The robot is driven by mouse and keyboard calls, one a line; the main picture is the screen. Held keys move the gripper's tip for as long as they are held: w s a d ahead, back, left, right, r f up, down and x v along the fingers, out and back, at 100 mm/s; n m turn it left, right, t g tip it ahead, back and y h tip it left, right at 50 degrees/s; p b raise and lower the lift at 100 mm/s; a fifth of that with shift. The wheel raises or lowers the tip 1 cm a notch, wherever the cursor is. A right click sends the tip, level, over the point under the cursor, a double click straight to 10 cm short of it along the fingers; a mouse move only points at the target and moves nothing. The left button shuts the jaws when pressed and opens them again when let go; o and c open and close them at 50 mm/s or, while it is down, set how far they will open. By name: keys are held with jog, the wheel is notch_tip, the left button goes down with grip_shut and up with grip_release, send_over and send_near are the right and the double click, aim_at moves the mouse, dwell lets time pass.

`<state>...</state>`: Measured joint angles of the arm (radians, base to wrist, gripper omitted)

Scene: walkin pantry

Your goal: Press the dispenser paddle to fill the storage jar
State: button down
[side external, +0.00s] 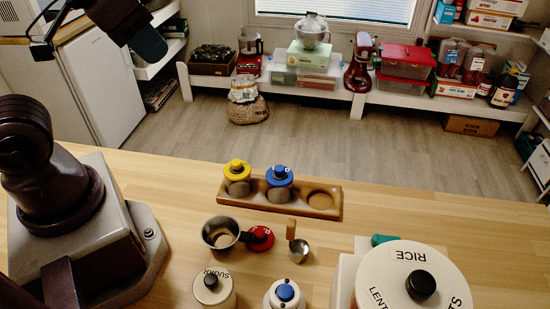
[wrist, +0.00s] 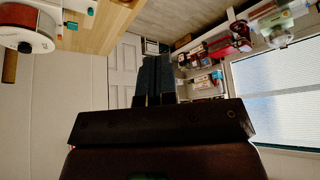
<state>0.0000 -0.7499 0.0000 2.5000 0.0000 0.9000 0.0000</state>
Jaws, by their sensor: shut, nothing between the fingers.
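The dispenser (side external: 440,262), a white drum with RICE and LENTILS labels, stands at the lower right of the side view. A green paddle-like tab (side external: 383,240) sticks out behind it. The drum shows again at the wrist view's upper left (wrist: 25,38), with teal (wrist: 72,25) and orange tabs. A yellow-lidded jar (side external: 237,182) and a blue-lidded jar (side external: 280,185) stand in a wooden rack (side external: 330,206) with one empty hollow. I cannot tell which vessel is the storage jar. My gripper (wrist: 154,98) is shut and empty, held up away from the dispenser. It is partly visible at the side view's upper left.
On the wooden counter (side external: 180,180) stand a metal cup (side external: 222,234), a red lid (side external: 261,238), a scoop (side external: 298,250), a SUGAR canister (side external: 213,290) and a blue-knobbed container (side external: 285,294). Low shelves with boxes line the far wall. The counter right of the rack is clear.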

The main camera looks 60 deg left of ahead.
dwell(0.8)
jog(key=w+d+f+n+h, duration=0.3)
jog(key=w+d, duration=0.4)
jog(key=d, duration=0.3)
jog(key=w+d+f+n+g+h, duration=0.1)
jog(key=w+d+f+n, duration=0.4)
jog(key=d, duration=0.5)
jog(key=w+d+f+n+g+h, duration=0.1)
jog(key=w+d+f+n+h, duration=0.3)
jog(key=w+d, duration=0.5)
jog(key=shift+d+f+n+h, duration=0.3)
jog(key=shift+d+f+n, duration=0.3)
jog(key=shift+d+f, duration=0.4)
jog(key=shift+s, duration=0.1)
jog(key=shift+f, duration=4.35)
